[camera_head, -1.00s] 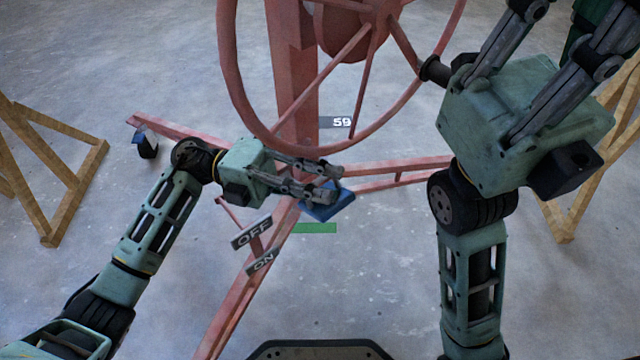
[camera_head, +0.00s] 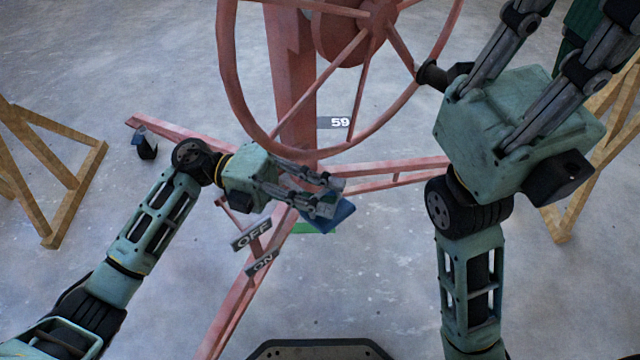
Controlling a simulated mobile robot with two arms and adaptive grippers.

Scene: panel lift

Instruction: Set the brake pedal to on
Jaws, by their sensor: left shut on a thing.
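The brake pedal (camera_head: 340,215) is a blue plate low on the pink stand, partly hidden by my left gripper. My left gripper (camera_head: 333,196) is shut on the pedal, with its fingers over the pedal's upper left part. A grey OFF label (camera_head: 251,234) and a grey ON label (camera_head: 261,264) sit on the stand to the lower left of the pedal, OFF above ON. A green bar (camera_head: 312,228) lies just below the pedal, partly covered by it. My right gripper (camera_head: 560,40) is at the upper right; its fingertips are cut off by the frame.
The large pink handwheel (camera_head: 224,70) stands above the pedal, its black handle (camera_head: 430,72) beside my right gripper. A 59 label (camera_head: 340,123) shows behind the wheel. Wooden trestles stand at left (camera_head: 62,170) and right (camera_head: 556,222). Pink legs spread over the concrete floor.

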